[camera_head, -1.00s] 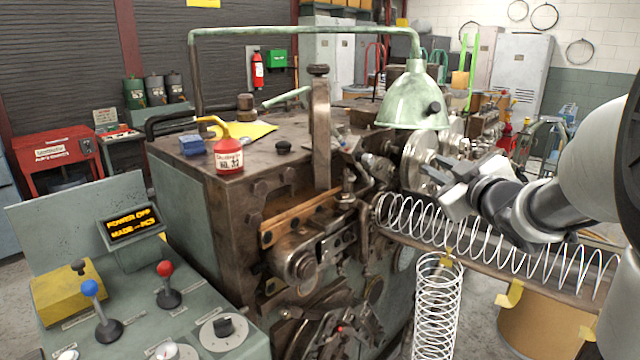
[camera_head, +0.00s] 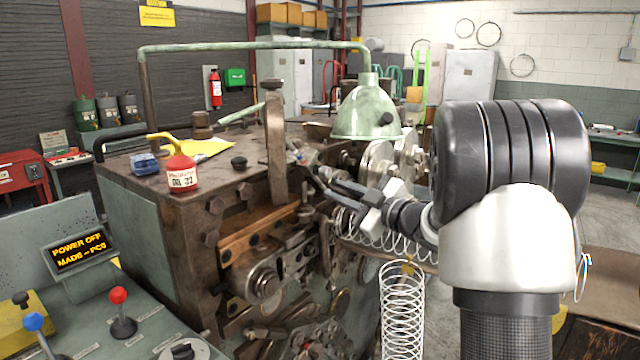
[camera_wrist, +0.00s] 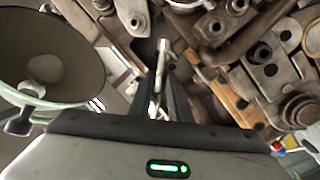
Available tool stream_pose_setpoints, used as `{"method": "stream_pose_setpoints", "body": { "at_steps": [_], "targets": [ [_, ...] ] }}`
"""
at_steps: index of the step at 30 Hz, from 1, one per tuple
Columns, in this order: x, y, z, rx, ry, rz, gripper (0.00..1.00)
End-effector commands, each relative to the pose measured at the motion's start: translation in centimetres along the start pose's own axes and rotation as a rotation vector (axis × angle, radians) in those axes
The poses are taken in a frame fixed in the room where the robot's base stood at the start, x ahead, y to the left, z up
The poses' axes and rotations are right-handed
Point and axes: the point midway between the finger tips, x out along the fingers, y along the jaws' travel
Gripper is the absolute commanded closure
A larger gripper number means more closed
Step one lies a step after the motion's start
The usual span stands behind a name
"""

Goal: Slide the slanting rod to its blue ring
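My gripper (camera_head: 322,182) reaches in from the right to the machine's front, below the green lamp. In the wrist view its two dark fingers (camera_wrist: 167,72) are close together. A pale metal rod (camera_wrist: 163,48) shows at and between the fingertips and slants slightly. It may be the slanting rod, but the fingers hide part of it. I cannot tell whether they are closed on it or only beside it. I cannot make out a blue ring for certain in either view.
The green lamp shade (camera_head: 367,112) hangs close above my wrist and fills the left of the wrist view (camera_wrist: 45,65). An upright steel post (camera_head: 275,140) stands left of my gripper. A red oil can (camera_head: 180,170) stands on the machine top.

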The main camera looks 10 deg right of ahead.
Motion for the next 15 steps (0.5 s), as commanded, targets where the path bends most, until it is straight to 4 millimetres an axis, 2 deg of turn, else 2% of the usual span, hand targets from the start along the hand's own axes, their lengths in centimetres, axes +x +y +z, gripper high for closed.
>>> {"method": "stream_pose_setpoints", "body": {
  "at_steps": [1, 6, 10, 15],
  "targets": [
    [1.3, -0.2, -0.1, 0.000, 0.003, -0.004, 0.83],
    [4.3, -0.1, -0.1, 0.000, 0.001, -0.002, 0.83],
    [5.8, 0.0, -0.1, -0.001, 0.001, -0.001, 0.83],
    [6.5, 0.0, 0.0, 0.000, -0.001, 0.000, 0.83]
  ]
}}
